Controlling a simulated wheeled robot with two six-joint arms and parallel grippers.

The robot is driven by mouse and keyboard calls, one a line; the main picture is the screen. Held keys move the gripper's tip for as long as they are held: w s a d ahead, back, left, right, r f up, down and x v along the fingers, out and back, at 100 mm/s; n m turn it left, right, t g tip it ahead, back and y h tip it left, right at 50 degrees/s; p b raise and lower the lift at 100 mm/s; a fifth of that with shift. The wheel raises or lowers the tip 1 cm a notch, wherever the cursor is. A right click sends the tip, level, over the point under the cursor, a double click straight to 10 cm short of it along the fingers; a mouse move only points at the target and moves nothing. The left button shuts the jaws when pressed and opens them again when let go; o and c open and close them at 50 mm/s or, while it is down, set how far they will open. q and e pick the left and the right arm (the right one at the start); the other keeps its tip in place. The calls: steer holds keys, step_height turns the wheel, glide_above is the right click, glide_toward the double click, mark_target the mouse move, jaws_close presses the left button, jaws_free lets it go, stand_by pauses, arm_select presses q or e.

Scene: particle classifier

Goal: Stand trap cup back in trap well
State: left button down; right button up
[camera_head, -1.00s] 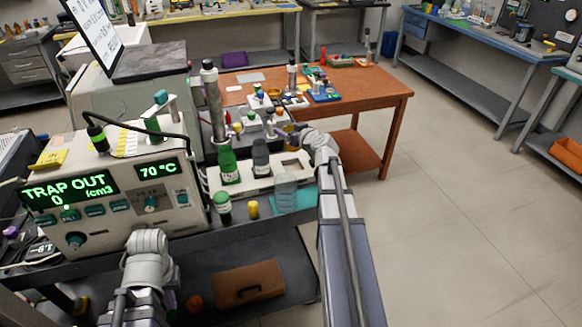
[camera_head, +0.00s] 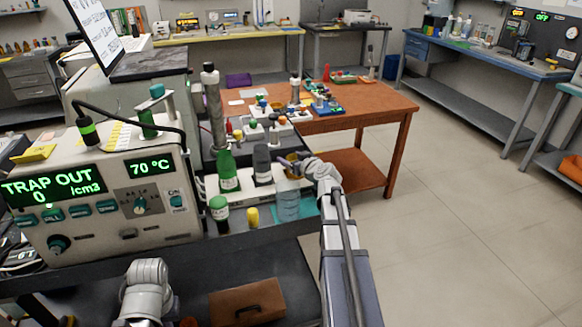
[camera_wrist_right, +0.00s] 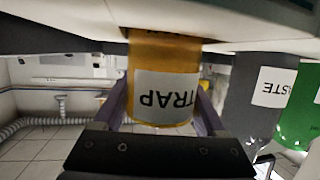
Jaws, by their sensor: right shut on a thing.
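The amber trap cup (camera_wrist_right: 163,80) has a white TRAP label, which reads upside down in the right wrist view. My right gripper (camera_wrist_right: 163,112) is shut around it, one finger on each side. The cup's end at the top of that view is hidden by the edge of the white holder (camera_wrist_right: 230,22), so I cannot tell how deep it sits. In the head view, my right gripper (camera_head: 292,163) and the cup are at the holder's right end, over the trap well, which is covered. Only my left arm shows at lower left; its fingers are out of sight.
A grey WASTE bottle (camera_head: 262,165) and a green bottle (camera_head: 227,170) stand in the holder beside the cup. In front are a green-capped bottle (camera_head: 219,212), a yellow-capped vial (camera_head: 252,217) and a clear container (camera_head: 288,205). The machine (camera_head: 110,200) reads TRAP OUT.

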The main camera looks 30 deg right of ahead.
arm_select(q)
steer(key=shift+f, duration=0.4)
arm_select(e)
steer(key=shift+f, duration=0.4)
steer(key=shift+f, duration=0.15)
arm_select(q)
steer(key=shift+f, duration=0.15)
arm_select(e)
steer(key=o, duration=1.3)
steer(key=shift+o, duration=0.2)
steer(key=shift+r, duration=0.3)
arm_select(q)
step_height(320, 180, up, 2)
steer(key=shift+r+p, duration=0.25)
steer(key=shift+p, duration=0.9)
arm_select(e)
steer(key=v, duration=0.7)
steer(key=shift+s, duration=0.2)
